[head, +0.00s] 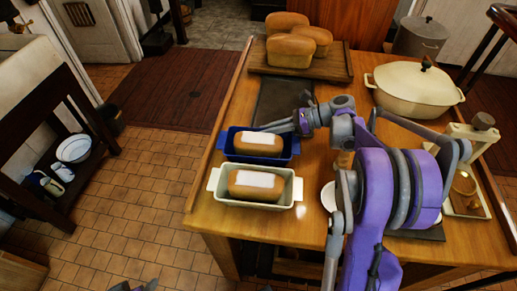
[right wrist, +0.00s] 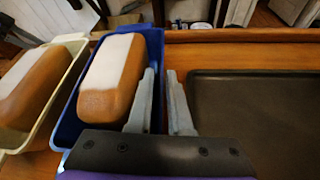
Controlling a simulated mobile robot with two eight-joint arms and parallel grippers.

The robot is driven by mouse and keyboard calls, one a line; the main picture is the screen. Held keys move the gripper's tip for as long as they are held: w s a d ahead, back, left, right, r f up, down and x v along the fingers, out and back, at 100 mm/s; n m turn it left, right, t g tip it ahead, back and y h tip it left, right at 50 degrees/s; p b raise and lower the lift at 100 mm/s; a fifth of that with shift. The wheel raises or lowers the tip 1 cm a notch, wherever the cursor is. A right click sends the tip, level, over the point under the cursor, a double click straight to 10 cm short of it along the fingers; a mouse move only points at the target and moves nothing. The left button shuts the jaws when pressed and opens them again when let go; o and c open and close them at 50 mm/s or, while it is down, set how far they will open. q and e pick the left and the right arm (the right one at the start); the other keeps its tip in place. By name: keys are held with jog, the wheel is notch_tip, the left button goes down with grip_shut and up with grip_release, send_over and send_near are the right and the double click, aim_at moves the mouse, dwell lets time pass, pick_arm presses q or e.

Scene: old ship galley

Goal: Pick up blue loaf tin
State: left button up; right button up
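The blue loaf tin (head: 239,156) stands on the wooden table near its left edge, with a brown loaf (head: 258,144) with a white top in it. In the right wrist view the tin (right wrist: 68,132) fills the middle left. Only a small part of my left gripper (head: 137,287) shows at the bottom edge of the head view.
A cream loaf tin (head: 240,202) with a similar loaf stands close in front of the blue one. A dark tray (right wrist: 255,120) lies right of the gripper. A board (head: 335,73) with several loaves and a cream pot (head: 413,92) stand at the back.

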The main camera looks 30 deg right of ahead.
grip_shut()
jog(key=shift+r, duration=0.1)
dwell(1.3)
